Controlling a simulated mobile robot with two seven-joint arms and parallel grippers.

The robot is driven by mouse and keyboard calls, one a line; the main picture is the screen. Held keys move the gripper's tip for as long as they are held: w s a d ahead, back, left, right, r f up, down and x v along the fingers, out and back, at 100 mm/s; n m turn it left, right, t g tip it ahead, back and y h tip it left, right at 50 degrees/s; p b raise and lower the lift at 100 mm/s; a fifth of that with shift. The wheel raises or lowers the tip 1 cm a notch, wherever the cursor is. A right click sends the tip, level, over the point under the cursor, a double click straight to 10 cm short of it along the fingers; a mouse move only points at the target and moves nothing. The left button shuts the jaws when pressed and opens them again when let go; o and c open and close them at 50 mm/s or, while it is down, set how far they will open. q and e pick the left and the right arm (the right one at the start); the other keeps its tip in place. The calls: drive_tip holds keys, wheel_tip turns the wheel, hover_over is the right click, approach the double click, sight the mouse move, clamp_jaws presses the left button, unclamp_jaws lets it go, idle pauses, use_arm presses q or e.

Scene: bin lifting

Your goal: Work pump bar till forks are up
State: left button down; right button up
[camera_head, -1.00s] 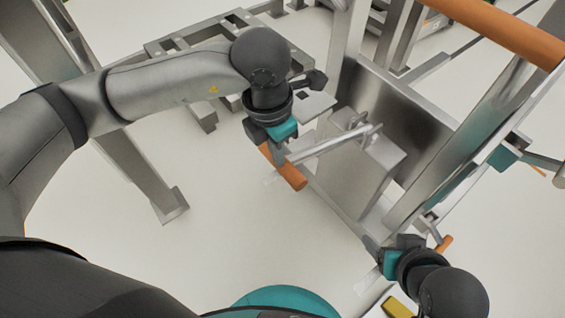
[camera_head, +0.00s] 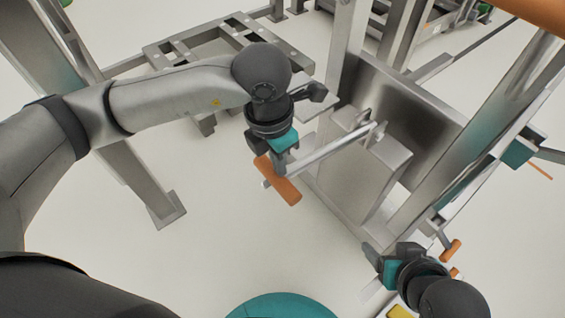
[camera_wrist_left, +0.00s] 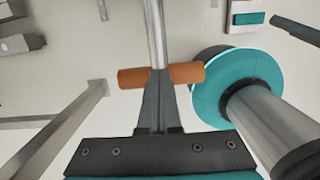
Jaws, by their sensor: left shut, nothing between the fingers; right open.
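The pump bar (camera_head: 325,152) is a grey rod with an orange cross handle (camera_head: 280,183), sloping out from the grey pump housing (camera_head: 345,185). My left gripper (camera_head: 268,168) is at the handle end with its fingers shut. In the left wrist view the shut fingers (camera_wrist_left: 158,95) overlap the middle of the orange handle (camera_wrist_left: 187,73), where the rod meets it. They hold nothing, and whether they touch it is unclear. My right gripper (camera_head: 376,258) is open and empty, low at the right by the lift frame. I cannot make out the forks for certain.
A grey slotted frame (camera_head: 215,38) stands behind my left arm. A grey post with a foot plate (camera_head: 170,210) stands at left. Lift posts (camera_head: 470,135) and small orange grips (camera_head: 450,250) are near my right gripper.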

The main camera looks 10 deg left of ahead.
idle(0.3)
use_arm(q)
drive_tip(key=shift+s+a+r+p, duration=0.25)
drive_tip(key=shift+s+a, duration=0.3)
drive_tip(key=shift+s, duration=0.1)
drive_tip(key=shift+s+a+r+p, duration=0.25)
drive_tip(key=shift+s+a, duration=0.25)
drive_tip(key=shift+s, duration=0.15)
wheel_tip(320, 180, up, 15)
drive_tip(key=s+p, duration=0.1)
drive_tip(key=p, duration=0.6)
drive_tip(key=shift+a, duration=0.45)
